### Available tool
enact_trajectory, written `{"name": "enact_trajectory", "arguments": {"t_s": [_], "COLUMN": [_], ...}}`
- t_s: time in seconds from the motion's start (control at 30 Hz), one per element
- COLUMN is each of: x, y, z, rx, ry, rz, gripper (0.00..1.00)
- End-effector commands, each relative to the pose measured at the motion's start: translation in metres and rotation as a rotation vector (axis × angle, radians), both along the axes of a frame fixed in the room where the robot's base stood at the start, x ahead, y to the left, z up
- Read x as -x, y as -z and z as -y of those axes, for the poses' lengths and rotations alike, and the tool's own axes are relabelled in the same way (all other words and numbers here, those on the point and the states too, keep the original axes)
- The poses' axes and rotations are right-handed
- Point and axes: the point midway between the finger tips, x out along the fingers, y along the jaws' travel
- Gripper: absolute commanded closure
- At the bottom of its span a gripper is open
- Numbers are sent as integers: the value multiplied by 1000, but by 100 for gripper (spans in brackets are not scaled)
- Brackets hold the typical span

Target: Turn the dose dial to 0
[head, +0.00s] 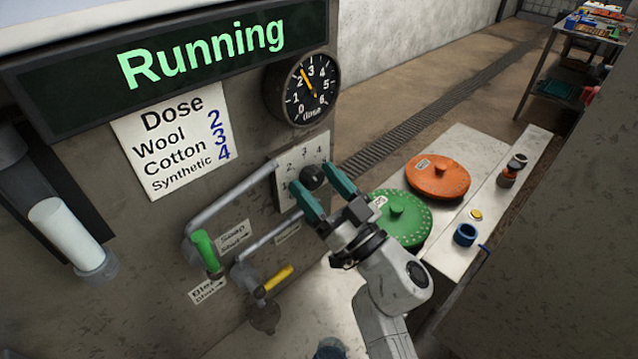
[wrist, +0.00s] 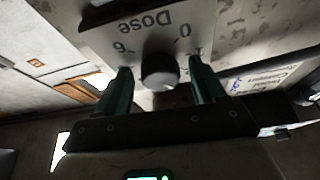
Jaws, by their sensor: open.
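The dose dial is a round black knob (head: 313,178) on a pale plate (head: 289,161) numbered around it. In the wrist view the knob (wrist: 160,73) sits between my two green fingers, with "Dose", 0 and 6 upside down on its plate (wrist: 205,22). My gripper (head: 315,174) is open, one fingertip on each side of the knob; gaps show on both sides in the wrist view. The knob's pointer is not clear. The round dose gauge (head: 322,97) above has a yellow needle between 2 and 3.
A "Running" display (head: 200,58) and a dose card (head: 172,143) are on the wall. Left of the dial are pipes, a green handle (head: 205,250) and a yellow handle (head: 278,278). Green (head: 415,210) and orange (head: 438,177) lids lie to the right.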

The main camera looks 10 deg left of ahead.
Motion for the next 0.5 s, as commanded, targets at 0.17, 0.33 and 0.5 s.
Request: {"name": "enact_trajectory", "arguments": {"t_s": [0.17, 0.33, 0.5], "x": [-1, -1, -1], "y": [-1, 0, 0], "z": [-1, -1, -1], "rx": [0, 0, -1], "ry": [0, 0, 1], "rz": [0, 0, -1], "gripper": [31, 37, 54]}}
